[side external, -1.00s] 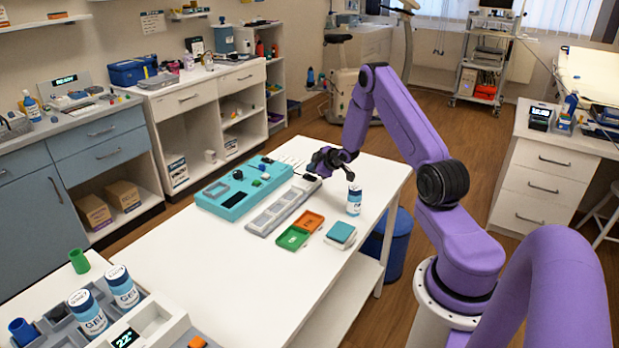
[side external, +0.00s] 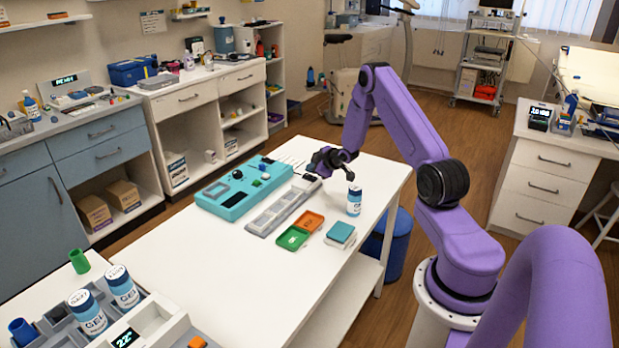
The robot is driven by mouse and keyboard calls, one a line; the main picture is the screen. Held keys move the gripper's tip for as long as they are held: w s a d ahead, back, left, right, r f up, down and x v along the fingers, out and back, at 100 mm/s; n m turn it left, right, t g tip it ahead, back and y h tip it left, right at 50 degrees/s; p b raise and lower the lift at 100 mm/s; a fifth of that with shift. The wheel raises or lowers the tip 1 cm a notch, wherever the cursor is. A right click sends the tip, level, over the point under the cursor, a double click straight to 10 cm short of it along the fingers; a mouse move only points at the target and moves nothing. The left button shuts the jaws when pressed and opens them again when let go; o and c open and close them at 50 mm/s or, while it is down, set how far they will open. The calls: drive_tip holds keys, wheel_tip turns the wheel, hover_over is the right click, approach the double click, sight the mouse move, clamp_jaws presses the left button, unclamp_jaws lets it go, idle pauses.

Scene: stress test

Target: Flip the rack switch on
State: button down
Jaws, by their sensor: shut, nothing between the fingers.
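A long grey rack (side external: 283,207) with several compartments lies on the white table, and I take it to be the one that bears the switch. Its far end lies close to my gripper, and the switch itself is too small to make out. My gripper (side external: 322,176) is shut and empty, low over the rack's far end. I cannot tell whether it touches the rack. A teal panel (side external: 230,207) with a dark screen and several knobs lies just left of the rack.
On the white table (side external: 250,272), a green tray (side external: 293,238), an orange tray (side external: 308,222), a teal-topped box (side external: 341,233) and an upright white-and-blue jar (side external: 354,201) stand right of the rack. Jars in a grey holder (side external: 160,318) are at the near left. The table's near middle is clear.

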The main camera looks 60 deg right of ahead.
sight(314, 179)
drive_tip(key=shift+f, duration=0.15)
drive_tip(key=shift+w+f, duration=0.1)
drive_tip(key=shift+f, duration=0.2)
drive_tip(key=shift+f, duration=0.15)
idle(0.7)
drive_tip(key=shift+r, duration=0.5)
drive_tip(key=shift+s+r, duration=0.25)
drive_tip(key=shift+r, duration=1.05)
drive_tip(key=shift+s+r, duration=0.25)
drive_tip(key=shift+r, duration=1)
